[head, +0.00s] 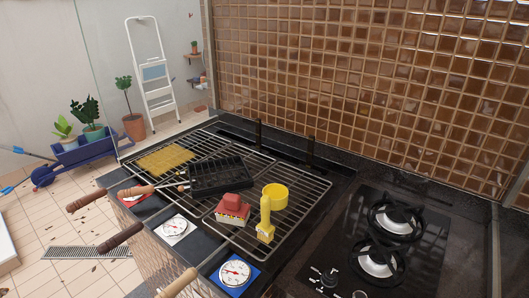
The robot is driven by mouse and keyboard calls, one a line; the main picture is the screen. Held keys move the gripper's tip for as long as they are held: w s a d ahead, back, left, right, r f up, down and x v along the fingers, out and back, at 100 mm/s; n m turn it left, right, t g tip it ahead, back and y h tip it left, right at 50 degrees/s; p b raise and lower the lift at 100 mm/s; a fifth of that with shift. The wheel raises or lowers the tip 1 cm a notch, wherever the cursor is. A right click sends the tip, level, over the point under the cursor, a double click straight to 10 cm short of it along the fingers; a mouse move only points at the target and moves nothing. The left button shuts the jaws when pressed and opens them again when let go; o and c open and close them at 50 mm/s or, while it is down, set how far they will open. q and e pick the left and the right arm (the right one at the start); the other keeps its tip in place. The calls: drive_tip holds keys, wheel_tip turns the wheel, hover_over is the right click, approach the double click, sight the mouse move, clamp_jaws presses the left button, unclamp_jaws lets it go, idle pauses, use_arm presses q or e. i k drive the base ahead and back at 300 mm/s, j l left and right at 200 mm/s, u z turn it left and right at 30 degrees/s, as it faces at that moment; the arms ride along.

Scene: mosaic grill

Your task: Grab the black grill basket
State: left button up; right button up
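The black grill basket (222,174) lies on the wire grill grate (203,143), near its middle. It is a dark, shallow, rectangular basket with a divided or ribbed inside. Neither of my grippers shows in the head view, and nothing is holding the basket.
A red and white block-like object (232,210), a yellow bottle-like object (265,222) and a yellow cup (275,196) stand right of the basket. A yellow mesh (165,160) lies left. Wooden handles (120,237) jut from the front. A cooktop (385,243) is at right.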

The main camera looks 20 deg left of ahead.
sight(124, 193)
drive_tip(key=j, duration=0.85)
drive_tip(key=k+j, duration=0.15)
drive_tip(key=j, duration=0.65)
drive_tip(key=i+j+z, duration=0.05)
